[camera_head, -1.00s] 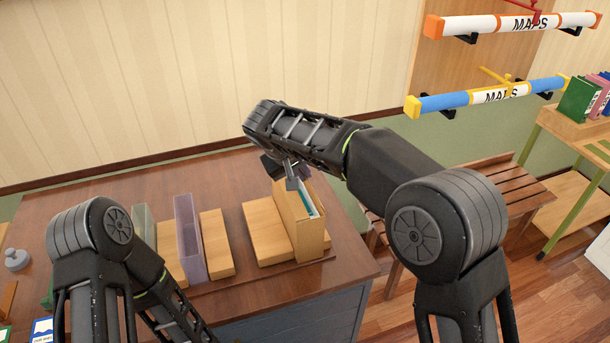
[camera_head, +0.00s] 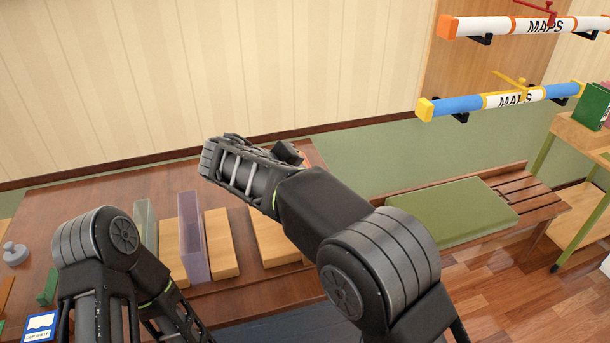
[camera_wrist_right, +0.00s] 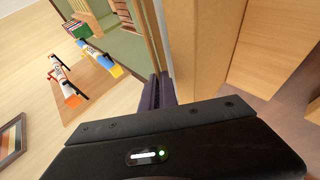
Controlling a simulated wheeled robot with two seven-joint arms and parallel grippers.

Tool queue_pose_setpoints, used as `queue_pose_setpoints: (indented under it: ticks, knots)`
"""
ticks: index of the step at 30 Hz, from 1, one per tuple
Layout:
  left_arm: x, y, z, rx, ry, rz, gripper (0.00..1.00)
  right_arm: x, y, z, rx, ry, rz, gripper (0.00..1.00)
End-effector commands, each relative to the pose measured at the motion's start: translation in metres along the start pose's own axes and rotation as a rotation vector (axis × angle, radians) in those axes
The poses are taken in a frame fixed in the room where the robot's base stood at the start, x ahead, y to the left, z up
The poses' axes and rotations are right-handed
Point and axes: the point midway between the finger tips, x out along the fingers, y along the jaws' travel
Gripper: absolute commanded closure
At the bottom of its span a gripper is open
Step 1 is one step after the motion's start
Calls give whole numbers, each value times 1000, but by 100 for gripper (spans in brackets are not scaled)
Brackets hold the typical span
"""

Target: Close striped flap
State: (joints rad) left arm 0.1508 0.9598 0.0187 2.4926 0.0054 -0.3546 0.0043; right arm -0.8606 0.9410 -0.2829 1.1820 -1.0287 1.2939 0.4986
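No striped flap can be made out in these frames. My right arm reaches over the desk (camera_head: 75,190) in the head view and hides most of the tan upright file box there. My right gripper (camera_head: 290,152) is only partly visible at the arm's far side. In the right wrist view its dark fingers (camera_wrist_right: 160,92) are beside a tan wooden panel (camera_wrist_right: 197,50); whether they touch it or are open is unclear. My left arm is low at the left, with its gripper outside the picture.
A purple upright holder (camera_head: 190,240), a pale green one (camera_head: 146,225) and flat wooden blocks (camera_head: 222,243) stand on the desk, left of my right arm. A bench with a green cushion (camera_head: 455,210) is to the right. Map tubes (camera_head: 460,104) hang on the wall.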

Motion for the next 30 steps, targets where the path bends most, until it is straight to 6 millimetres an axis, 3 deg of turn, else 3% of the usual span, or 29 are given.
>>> queue_pose_setpoints:
  ticks: [5,6,13,30]
  knots:
    - [0,0,0,0,0,0,100,0,0,0,0,0,-2,100]
    - [0,0,0,0,0,0,100,0,0,0,0,0,-2,94]
    - [0,0,0,0,0,0,100,0,0,0,1,0,-2,75]
    - [-9,3,0,0,0,0,100,-1,6,0,25,-2,-58,75]
